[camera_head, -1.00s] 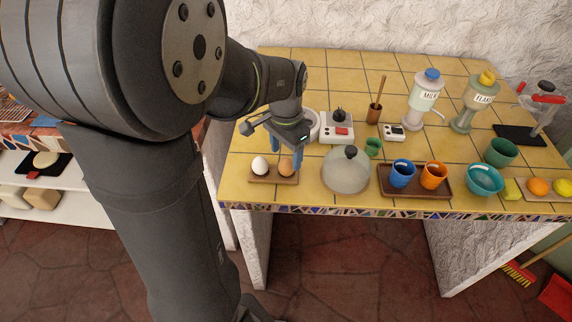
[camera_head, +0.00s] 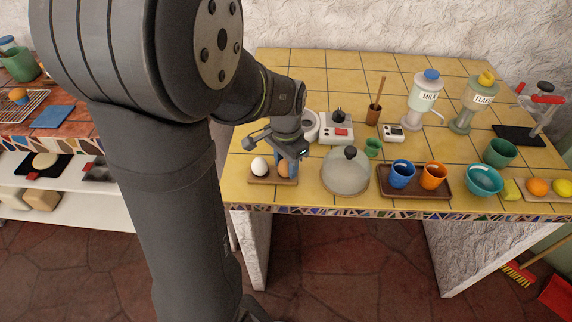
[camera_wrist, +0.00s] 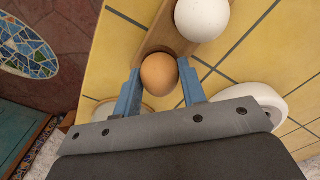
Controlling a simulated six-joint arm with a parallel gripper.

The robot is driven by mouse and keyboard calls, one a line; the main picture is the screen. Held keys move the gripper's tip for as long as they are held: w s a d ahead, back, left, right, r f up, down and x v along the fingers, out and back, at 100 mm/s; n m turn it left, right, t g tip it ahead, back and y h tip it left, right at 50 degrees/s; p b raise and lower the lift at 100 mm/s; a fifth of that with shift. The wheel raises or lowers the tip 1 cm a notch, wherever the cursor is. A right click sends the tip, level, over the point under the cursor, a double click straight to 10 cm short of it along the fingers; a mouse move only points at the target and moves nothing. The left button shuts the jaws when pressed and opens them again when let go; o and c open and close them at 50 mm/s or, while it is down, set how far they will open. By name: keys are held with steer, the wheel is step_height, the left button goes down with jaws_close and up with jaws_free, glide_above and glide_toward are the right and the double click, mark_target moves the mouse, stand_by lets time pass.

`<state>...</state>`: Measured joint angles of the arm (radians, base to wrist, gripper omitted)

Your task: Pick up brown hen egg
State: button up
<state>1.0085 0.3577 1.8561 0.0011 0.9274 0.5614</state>
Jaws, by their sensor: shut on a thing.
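The brown hen egg (camera_wrist: 158,75) sits between the two blue fingers of my gripper (camera_wrist: 160,92) in the wrist view, and the fingers are shut on it. In the head view the brown egg (camera_head: 284,169) is partly hidden by my gripper (camera_head: 283,168), which points down at the right part of a small wooden tray (camera_head: 259,180). A white egg (camera_head: 259,166) stands beside it on the left part of the tray. The white egg also shows at the top of the wrist view (camera_wrist: 204,16). I cannot tell whether the brown egg still touches the tray.
A glass dome (camera_head: 345,174) with a dark knob stands just right of the tray. A brown tray (camera_head: 416,192) with a blue cup (camera_head: 402,173) and an orange cup (camera_head: 433,176) is farther right. A white device (camera_head: 337,128) stands behind.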

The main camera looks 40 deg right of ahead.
steer(key=shift+r, duration=0.1)
step_height(320, 180, up, 4)
steer(key=shift+r, duration=0.15)
steer(key=s+r, duration=0.6)
steer(key=s, duration=0.5)
steer(key=w+d, duration=1.6)
steer(key=w, duration=0.3)
steer(key=shift+w+a+f, duration=0.1)
steer(key=shift+a+f, duration=0.05)
steer(key=shift+f, duration=1.35)
steer(key=shift+w+a+f, duration=0.1)
steer(key=shift+f, duration=1.35)
steer(key=shift+f, duration=0.95)
